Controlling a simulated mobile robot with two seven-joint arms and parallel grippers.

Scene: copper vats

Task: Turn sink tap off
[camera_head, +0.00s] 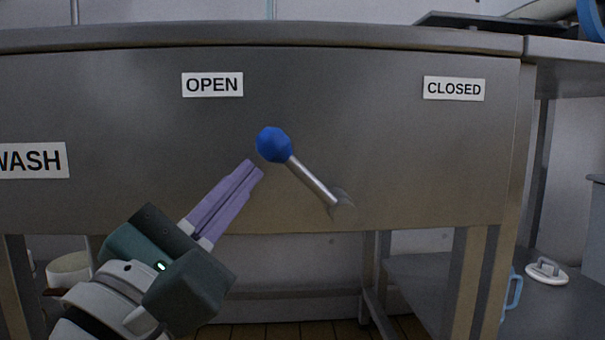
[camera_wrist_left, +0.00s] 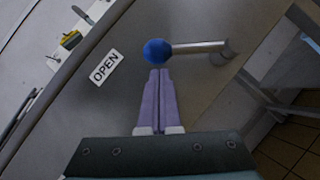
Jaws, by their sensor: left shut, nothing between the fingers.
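The tap lever is a metal rod with a blue ball knob (camera_head: 274,145), mounted on the steel sink front (camera_head: 380,140). Its rod runs from a round pivot (camera_head: 342,206) up and left, so the knob is nearer the OPEN label (camera_head: 212,84) than the CLOSED label (camera_head: 454,89). My left gripper (camera_head: 254,170) is shut and empty, its purple fingertips just left of and below the knob. In the left wrist view the knob (camera_wrist_left: 157,52) is right beyond the fingertips (camera_wrist_left: 159,72); I cannot tell whether they touch. My right gripper is not in view.
A WASH label (camera_head: 32,161) is on the panel's left. Below the sink are steel legs, a lower shelf (camera_head: 420,290) and a white lid (camera_head: 546,271) at right. The panel between knob and CLOSED label is clear.

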